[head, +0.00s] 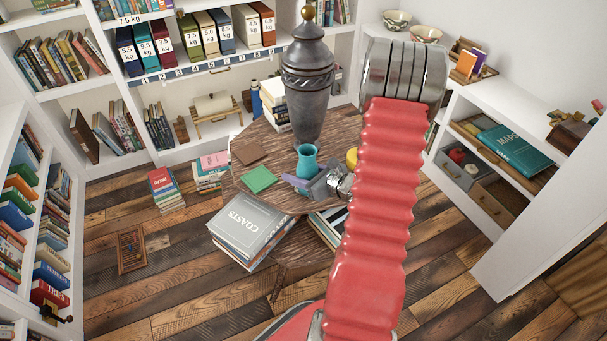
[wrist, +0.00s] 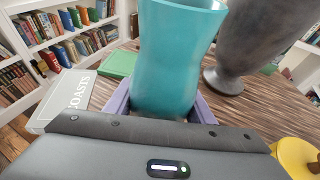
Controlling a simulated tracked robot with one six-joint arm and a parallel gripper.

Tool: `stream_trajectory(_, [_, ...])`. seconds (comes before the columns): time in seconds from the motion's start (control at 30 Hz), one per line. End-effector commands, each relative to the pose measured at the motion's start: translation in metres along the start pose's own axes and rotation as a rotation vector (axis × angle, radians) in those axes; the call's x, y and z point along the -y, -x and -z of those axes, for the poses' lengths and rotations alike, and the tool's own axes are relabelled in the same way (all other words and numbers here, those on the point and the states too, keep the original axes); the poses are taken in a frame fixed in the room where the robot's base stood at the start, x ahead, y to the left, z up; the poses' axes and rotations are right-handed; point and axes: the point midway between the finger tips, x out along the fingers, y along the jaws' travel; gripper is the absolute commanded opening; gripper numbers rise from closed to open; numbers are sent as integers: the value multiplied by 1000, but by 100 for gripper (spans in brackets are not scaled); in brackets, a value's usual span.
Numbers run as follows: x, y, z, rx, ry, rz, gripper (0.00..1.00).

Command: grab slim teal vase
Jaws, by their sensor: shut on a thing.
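The slim teal vase (head: 307,161) stands upright at the round wooden table, in front of a tall dark urn. It fills the middle of the wrist view (wrist: 176,60), with its open mouth at the top. My gripper (head: 303,183) is at the vase's lower part, with purple fingers on both sides of it. In the wrist view the fingers (wrist: 160,104) are shut on the vase. The vase's base is hidden behind my gripper body, so I cannot tell whether it touches the table.
The tall dark urn (head: 308,85) stands close behind the vase. A green book (head: 259,179) lies to the left, and a stack topped by a grey COASTS book (head: 248,222) is nearer. A yellow object (wrist: 296,158) is close on the right.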

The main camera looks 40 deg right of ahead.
Motion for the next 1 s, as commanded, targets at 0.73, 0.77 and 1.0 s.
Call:
stream_trajectory(0.73, [1,24,-68,4,4,2,18])
stream_trajectory(0.77, [1,26,-71,3,4,2,18])
stream_trajectory(1.0, [1,33,-91,2,2,1,18])
